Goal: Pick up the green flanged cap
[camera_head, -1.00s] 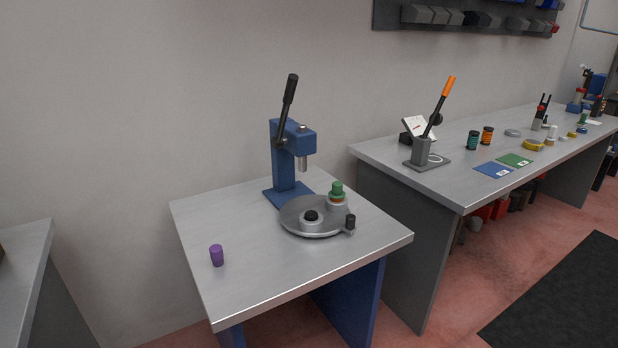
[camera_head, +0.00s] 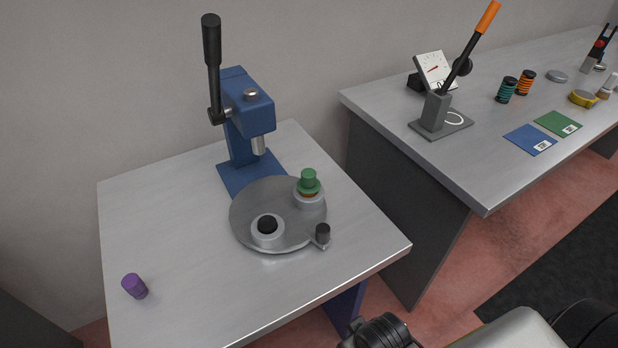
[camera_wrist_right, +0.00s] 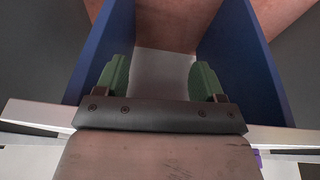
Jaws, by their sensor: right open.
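The green flanged cap (camera_head: 309,181) stands upright on a light-coloured holder on the right side of the grey round turntable (camera_head: 240,222). An orange-brown band shows just under its flange. In the head view part of my right arm shows at the bottom right, well in front of and below the cap. In the right wrist view my right gripper (camera_wrist_right: 152,82) is open, with two green fingers apart and nothing between them. The wrist view looks at the blue table legs and the floor, and no cap shows there. My left gripper is not in view.
The blue lever press (camera_head: 245,120) stands behind the turntable. The table's front right is clear.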

